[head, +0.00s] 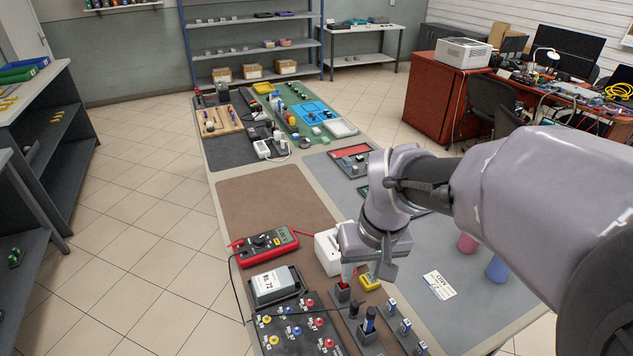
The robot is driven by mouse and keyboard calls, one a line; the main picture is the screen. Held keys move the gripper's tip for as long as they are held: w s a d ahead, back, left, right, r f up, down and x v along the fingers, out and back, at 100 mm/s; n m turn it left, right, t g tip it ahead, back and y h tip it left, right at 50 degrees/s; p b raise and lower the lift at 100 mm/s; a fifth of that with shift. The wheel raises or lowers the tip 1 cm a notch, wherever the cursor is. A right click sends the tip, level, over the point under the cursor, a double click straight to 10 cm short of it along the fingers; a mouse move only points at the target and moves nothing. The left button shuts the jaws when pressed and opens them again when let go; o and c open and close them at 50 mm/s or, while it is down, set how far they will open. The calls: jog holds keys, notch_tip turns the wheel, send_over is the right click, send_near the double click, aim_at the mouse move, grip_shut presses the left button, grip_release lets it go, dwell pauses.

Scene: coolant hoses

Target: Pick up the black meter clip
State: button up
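The red multimeter (265,246) lies on the brown mat at the left. A thin black lead (234,285) leaves its left side and curves toward the front. What looks like the black meter clip (354,309) stands upright in a dark holder in front of my gripper, small and hard to make out. My gripper (366,274) points down above the row of holders, its fingers apart with nothing clearly between them. It is a little behind and right of the black clip. A red-topped piece (343,288) stands in a holder by its left finger.
A dark panel with coloured terminals (297,328) and a grey-white box (275,285) lie left of the clip. A white block (328,250), a yellow item (370,282) and a blue-topped piece (369,320) stand close by.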

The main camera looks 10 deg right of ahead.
aim_at(355, 303)
jog(key=w+f+n, duration=0.1)
jog(key=w+f, duration=0.1)
jog(key=f, duration=0.3)
jog(key=w+d+f+n+g, duration=0.1)
jog(key=w+f, duration=0.1)
jog(key=f, duration=0.4)
jog(key=w+f+n+g+b, duration=0.1)
jog(key=w+f, duration=0.1)
jog(key=f, duration=0.3)
jog(key=shift+d+f+h, duration=0.2)
jog(key=shift+f+h, duration=0.1)
jog(key=shift+f, duration=0.1)
jog(key=f+b, duration=0.1)
jog(key=f, duration=0.1)
jog(key=f+b, duration=0.1)
jog(key=f, duration=0.1)
jog(key=f+b, duration=0.1)
jog(key=f, duration=0.1)
jog(key=shift+s+f, duration=0.1)
jog(key=shift+s, duration=0.25)
jog(key=shift+c, duration=0.4)
grip_shut()
